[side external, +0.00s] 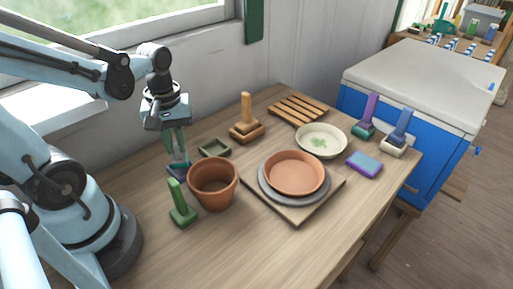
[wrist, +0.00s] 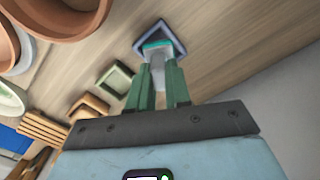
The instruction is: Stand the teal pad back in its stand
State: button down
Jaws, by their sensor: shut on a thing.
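My gripper (side external: 176,150) is shut on the teal pad, and its two green fingers (wrist: 162,85) point down in the side view. The pad (wrist: 157,45) shows a teal edge and a pale grey body between the fingers in the wrist view. Its grey part also shows below the fingers in the side view (side external: 179,158). The dark blue square stand (side external: 175,172) is on the table directly under the gripper; its raised rim (wrist: 177,36) surrounds the pad's teal end in the wrist view. I cannot tell whether the pad touches the stand's floor.
A terracotta pot (side external: 213,187) and a green block with handle (side external: 182,206) stand close by in front. An olive square tray (side external: 214,147) lies to the right, with a wooden stand and post (side external: 246,125) beyond. A board with a terracotta saucer (side external: 296,172) is farther right.

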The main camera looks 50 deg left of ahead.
jog(key=shift+f, duration=0.15)
jog(key=shift+f, duration=0.45)
jog(key=shift+f, duration=0.15)
dwell(0.4)
jog(key=shift+r, duration=2.05)
jog(key=shift+f, duration=1.3)
jog(key=shift+f, duration=0.1)
jog(key=shift+f, duration=0.5)
